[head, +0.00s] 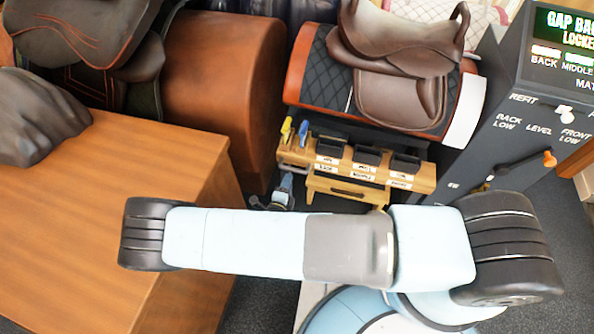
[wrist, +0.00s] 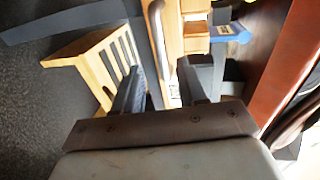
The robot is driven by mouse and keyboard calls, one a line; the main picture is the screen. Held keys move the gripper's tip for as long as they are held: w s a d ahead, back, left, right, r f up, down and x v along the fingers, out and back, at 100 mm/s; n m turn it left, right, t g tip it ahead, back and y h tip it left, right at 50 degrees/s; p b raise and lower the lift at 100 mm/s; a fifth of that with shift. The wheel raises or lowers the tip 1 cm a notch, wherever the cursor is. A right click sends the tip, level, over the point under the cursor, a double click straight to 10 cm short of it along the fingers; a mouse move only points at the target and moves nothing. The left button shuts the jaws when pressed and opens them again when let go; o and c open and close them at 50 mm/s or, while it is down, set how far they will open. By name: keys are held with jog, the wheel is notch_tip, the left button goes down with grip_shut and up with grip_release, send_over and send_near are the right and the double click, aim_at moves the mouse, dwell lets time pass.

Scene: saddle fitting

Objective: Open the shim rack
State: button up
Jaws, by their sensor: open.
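The shim rack (head: 355,165) is a light wooden stand in the middle of the head view, with dark blocks on top and small white labels on its front. A wooden part with a dark strip (head: 347,191) sits low on its front. In the wrist view, pale wood of the rack (wrist: 172,35) shows ahead of the fingers, with a curved silvery handle (wrist: 158,40) running between them. My gripper (wrist: 160,72) is open, one finger on each side of the handle's line. I cannot tell whether either finger touches it. My arm hides part of the space before the rack in the head view.
A slotted wooden piece (wrist: 104,62) lies left of the fingers. A blue-ended tool (wrist: 230,34) is to the right. A brown saddle (head: 400,45) stands behind the rack, a grey control box (head: 520,125) to its right, and a wooden bench (head: 95,215) to its left.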

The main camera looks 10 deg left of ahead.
aim_at(293, 170)
jog(key=x, duration=0.8)
jog(key=shift+f, duration=0.1)
grip_shut()
dwell(0.4)
